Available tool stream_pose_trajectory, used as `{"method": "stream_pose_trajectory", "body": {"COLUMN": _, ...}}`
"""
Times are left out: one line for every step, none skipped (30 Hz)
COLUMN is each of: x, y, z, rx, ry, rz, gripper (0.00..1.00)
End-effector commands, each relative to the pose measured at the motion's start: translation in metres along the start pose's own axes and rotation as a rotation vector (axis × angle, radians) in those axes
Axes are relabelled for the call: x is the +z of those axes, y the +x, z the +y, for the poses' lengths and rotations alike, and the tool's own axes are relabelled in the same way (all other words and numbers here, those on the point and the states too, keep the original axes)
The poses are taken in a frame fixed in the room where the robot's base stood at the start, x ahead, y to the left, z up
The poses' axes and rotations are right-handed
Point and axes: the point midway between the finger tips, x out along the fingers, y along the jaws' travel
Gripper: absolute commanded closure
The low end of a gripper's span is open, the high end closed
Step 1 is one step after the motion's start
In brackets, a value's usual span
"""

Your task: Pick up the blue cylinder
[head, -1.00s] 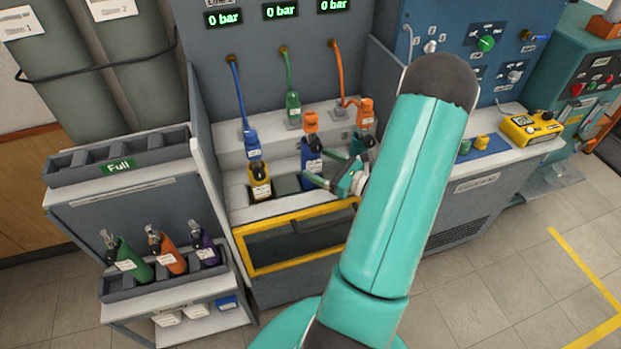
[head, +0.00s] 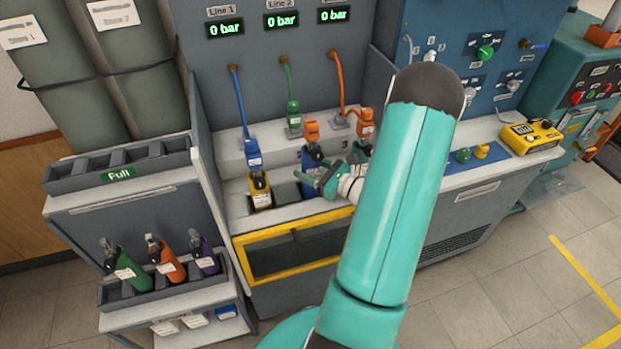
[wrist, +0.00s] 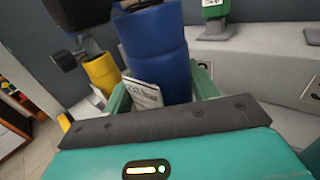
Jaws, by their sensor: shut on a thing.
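The blue cylinder (head: 310,163) with a white label stands in the bench's front row, to the right of a yellow cylinder (head: 260,190). My gripper (head: 321,180) is at the blue cylinder, reaching in from the right. In the wrist view the blue cylinder (wrist: 158,52) is between my two green fingers, and the gripper (wrist: 160,95) is shut on it. The cylinder's lower end is hidden behind my gripper, so I cannot tell whether it is raised from its slot.
A blue connector (head: 252,150) hangs above the yellow cylinder. Green (head: 293,120) and orange (head: 365,122) connectors are behind. A yellow-framed front (head: 290,250) lies below. At left, a rack (head: 125,292) holds green, orange and purple cylinders; the "Full" rack (head: 70,180) looks empty.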

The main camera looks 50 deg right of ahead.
Motion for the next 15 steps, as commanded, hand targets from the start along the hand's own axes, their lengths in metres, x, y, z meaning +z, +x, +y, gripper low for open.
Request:
{"method": "stream_pose_trajectory", "body": {"x": 0.003, "y": 0.000, "z": 0.000, "rx": 0.000, "ry": -0.003, "rz": -0.004, "gripper": 0.73}}
{"method": "stream_pose_trajectory", "body": {"x": 0.004, "y": 0.000, "z": -0.001, "rx": 0.001, "ry": -0.003, "rz": -0.004, "gripper": 0.73}}
{"method": "stream_pose_trajectory", "body": {"x": 0.005, "y": 0.000, "z": -0.001, "rx": 0.001, "ry": -0.003, "rz": -0.004, "gripper": 0.73}}
{"method": "stream_pose_trajectory", "body": {"x": 0.007, "y": 0.000, "z": -0.001, "rx": 0.001, "ry": -0.004, "rz": -0.004, "gripper": 0.73}}
{"method": "stream_pose_trajectory", "body": {"x": 0.010, "y": 0.001, "z": -0.001, "rx": 0.001, "ry": -0.004, "rz": -0.004, "gripper": 0.73}}
{"method": "stream_pose_trajectory", "body": {"x": 0.013, "y": 0.001, "z": -0.001, "rx": 0.001, "ry": -0.005, "rz": -0.004, "gripper": 0.73}}
{"method": "stream_pose_trajectory", "body": {"x": 0.017, "y": 0.001, "z": -0.001, "rx": 0.001, "ry": -0.006, "rz": -0.004, "gripper": 0.73}}
{"method": "stream_pose_trajectory", "body": {"x": 0.021, "y": 0.001, "z": -0.001, "rx": 0.001, "ry": -0.007, "rz": -0.005, "gripper": 0.73}}
{"method": "stream_pose_trajectory", "body": {"x": 0.027, "y": 0.001, "z": -0.001, "rx": 0.001, "ry": -0.007, "rz": -0.005, "gripper": 0.73}}
{"method": "stream_pose_trajectory", "body": {"x": 0.031, "y": 0.001, "z": -0.001, "rx": 0.001, "ry": -0.007, "rz": -0.005, "gripper": 0.73}}
{"method": "stream_pose_trajectory", "body": {"x": 0.037, "y": 0.001, "z": -0.001, "rx": 0.001, "ry": -0.009, "rz": -0.005, "gripper": 0.73}}
{"method": "stream_pose_trajectory", "body": {"x": 0.044, "y": 0.001, "z": -0.001, "rx": 0.001, "ry": -0.008, "rz": -0.005, "gripper": 0.73}}
{"method": "stream_pose_trajectory", "body": {"x": 0.051, "y": 0.001, "z": -0.001, "rx": 0.001, "ry": -0.009, "rz": -0.005, "gripper": 0.73}}
{"method": "stream_pose_trajectory", "body": {"x": 0.057, "y": 0.001, "z": 0.000, "rx": 0.001, "ry": -0.009, "rz": -0.005, "gripper": 0.73}}
{"method": "stream_pose_trajectory", "body": {"x": 0.066, "y": 0.001, "z": 0.000, "rx": 0.002, "ry": -0.009, "rz": -0.005, "gripper": 0.73}}
